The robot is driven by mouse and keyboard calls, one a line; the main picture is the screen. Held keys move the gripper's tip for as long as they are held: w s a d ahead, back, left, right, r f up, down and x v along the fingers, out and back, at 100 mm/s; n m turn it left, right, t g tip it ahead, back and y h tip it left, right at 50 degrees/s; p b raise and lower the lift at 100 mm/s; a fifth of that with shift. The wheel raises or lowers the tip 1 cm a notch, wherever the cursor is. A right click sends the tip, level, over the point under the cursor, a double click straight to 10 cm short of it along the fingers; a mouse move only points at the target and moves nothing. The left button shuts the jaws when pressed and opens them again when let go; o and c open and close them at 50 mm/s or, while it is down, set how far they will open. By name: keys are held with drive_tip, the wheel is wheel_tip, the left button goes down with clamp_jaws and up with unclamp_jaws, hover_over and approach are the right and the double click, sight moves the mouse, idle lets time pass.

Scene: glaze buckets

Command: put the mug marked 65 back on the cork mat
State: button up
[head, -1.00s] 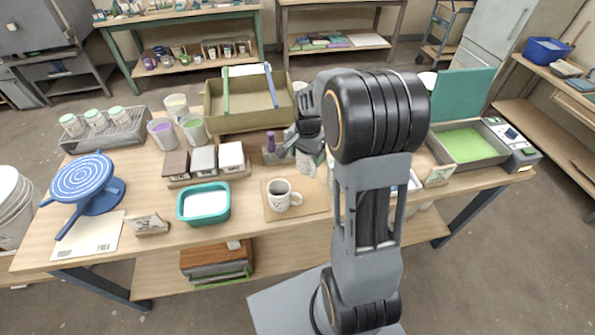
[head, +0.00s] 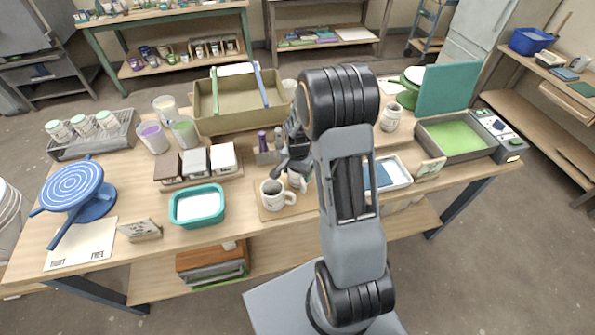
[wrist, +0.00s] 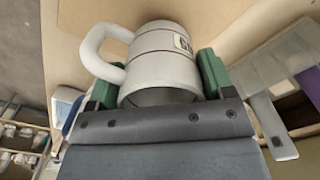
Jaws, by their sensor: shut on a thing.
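My gripper (wrist: 155,95) is shut on a pale grey mug (wrist: 160,62). The mug's handle points left in the wrist view, and a small label with dark figures is partly visible; I cannot read it fully. I cannot tell whether the held mug touches the mat.
A teal tub (head: 197,222) stands left of the mat. Sample blocks (head: 195,163) and a small holder with purple-topped tools (head: 265,156) stand behind it. The mat's front edge is clear.

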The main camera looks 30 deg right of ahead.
drive_tip(key=shift+f, duration=0.15)
drive_tip(key=o, duration=1.1)
wheel_tip(320, 180, up, 12)
drive_tip(key=s+a+r+n+t, duration=0.2)
drive_tip(key=s+a+r+n, duration=0.2)
drive_tip(key=s, duration=0.4)
drive_tip(key=s+a+r+n+t, duration=0.2)
drive_tip(key=s+a+r+n, duration=0.2)
drive_tip(key=s+r+n, duration=0.2)
drive_tip(key=shift+s+a+n+b, duration=0.4)
drive_tip(key=shift+s+n, duration=0.2)
drive_tip(key=shift+s, duration=0.25)
